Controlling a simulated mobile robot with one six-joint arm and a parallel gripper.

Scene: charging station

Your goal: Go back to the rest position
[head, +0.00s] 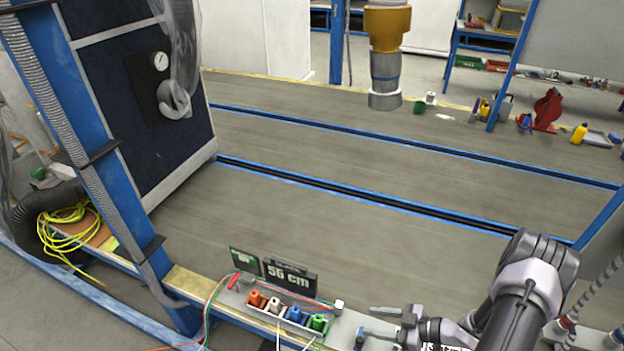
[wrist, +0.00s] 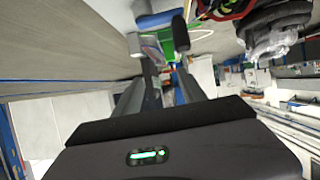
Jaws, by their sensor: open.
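My gripper (head: 374,321) is at the lower right of centre in the head view, with its two fingers apart and pointing left. I see nothing held between them. It is to the right of a row of coloured connectors (head: 290,312) in orange, white, blue and green on a narrow ledge. In the wrist view my gripper (wrist: 158,48) reaches up from the dark palm, fingers apart. The area past its tips is cluttered and hard to make out.
A dark display (head: 290,276) reading "56 cm" and a small green-lit screen (head: 245,261) stand behind the connectors. Thin cables hang off the ledge. A blue post (head: 100,170) rises at left. The grey floor (head: 350,215) beyond is mostly clear, crossed by blue-edged tracks.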

